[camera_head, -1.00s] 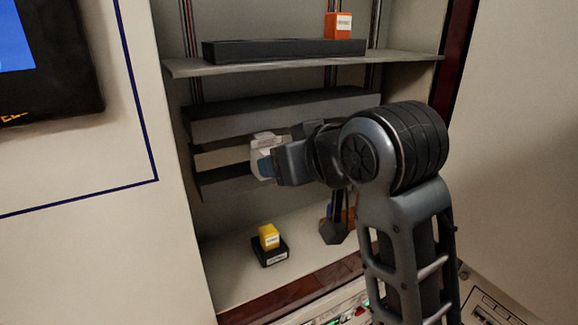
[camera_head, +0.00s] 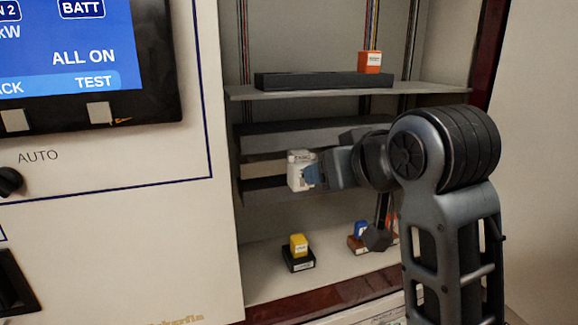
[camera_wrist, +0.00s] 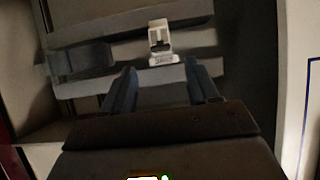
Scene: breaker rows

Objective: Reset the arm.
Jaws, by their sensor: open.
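A white breaker block (camera_head: 298,171) with a printed label sits on the middle rail of the open cabinet. It also shows in the wrist view (camera_wrist: 159,42), beyond my fingertips and between them in the picture. My gripper (camera_head: 315,176) reaches in from the right, close to the block. In the wrist view my gripper (camera_wrist: 162,80) has its two blue fingers spread with nothing between them. Whether a finger touches the block cannot be told. The small label print cannot be read.
An orange block (camera_head: 370,62) stands on the upper shelf (camera_head: 420,89) by a black bar. A yellow block (camera_head: 298,244) on a black base (camera_head: 298,262) and a blue block (camera_head: 361,229) are on the cabinet floor. A blue display (camera_head: 70,50) is at left.

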